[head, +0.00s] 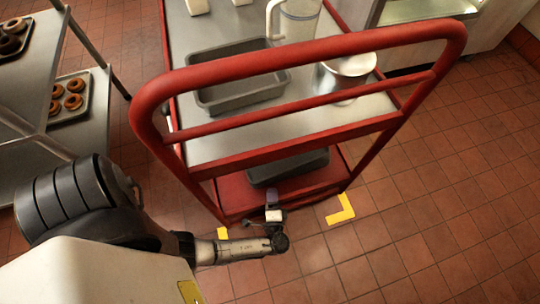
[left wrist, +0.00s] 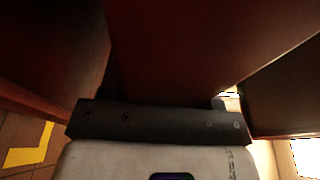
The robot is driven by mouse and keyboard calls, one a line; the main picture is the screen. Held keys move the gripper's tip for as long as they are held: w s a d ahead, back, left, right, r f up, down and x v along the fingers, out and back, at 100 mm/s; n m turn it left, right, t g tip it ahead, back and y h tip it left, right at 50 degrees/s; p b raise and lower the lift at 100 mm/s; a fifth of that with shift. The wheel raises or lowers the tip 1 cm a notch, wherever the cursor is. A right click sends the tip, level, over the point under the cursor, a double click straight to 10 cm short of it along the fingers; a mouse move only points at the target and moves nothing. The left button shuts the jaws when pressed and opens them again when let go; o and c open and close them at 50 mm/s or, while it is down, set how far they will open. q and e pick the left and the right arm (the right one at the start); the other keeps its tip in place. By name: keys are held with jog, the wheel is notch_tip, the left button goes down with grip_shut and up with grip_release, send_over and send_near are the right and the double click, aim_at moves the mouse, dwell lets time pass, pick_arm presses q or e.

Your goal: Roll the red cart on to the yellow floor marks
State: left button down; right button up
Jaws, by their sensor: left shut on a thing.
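The red cart (head: 300,61) has a tall tubular push handle, a grey top deck and a red lower shelf. A yellow corner mark (head: 341,210) lies on the floor beside the cart's near right corner. Another yellow mark (head: 223,232) shows partly at the near left corner, behind my left arm. My left gripper (head: 272,200) is low at the cart's near end, shut on a part of the cart. In the left wrist view a dark red panel (left wrist: 190,45) fills the space in front of the gripper; the fingertips are hard to make out. My right gripper is not in view.
A grey pan (head: 235,95), a metal pot (head: 347,75) and a clear pitcher (head: 300,22) stand on the cart. A dark tray (head: 288,168) lies on its lower shelf. A steel rack with doughnuts (head: 74,102) stands at left. Tiled floor is clear at right.

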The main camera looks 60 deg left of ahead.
pick_arm(q)
jog(key=shift+v, duration=0.95)
jog(key=shift+w+d, duration=0.15)
jog(key=shift+c, duration=1.2)
grip_release()
jog(key=v, duration=1.2)
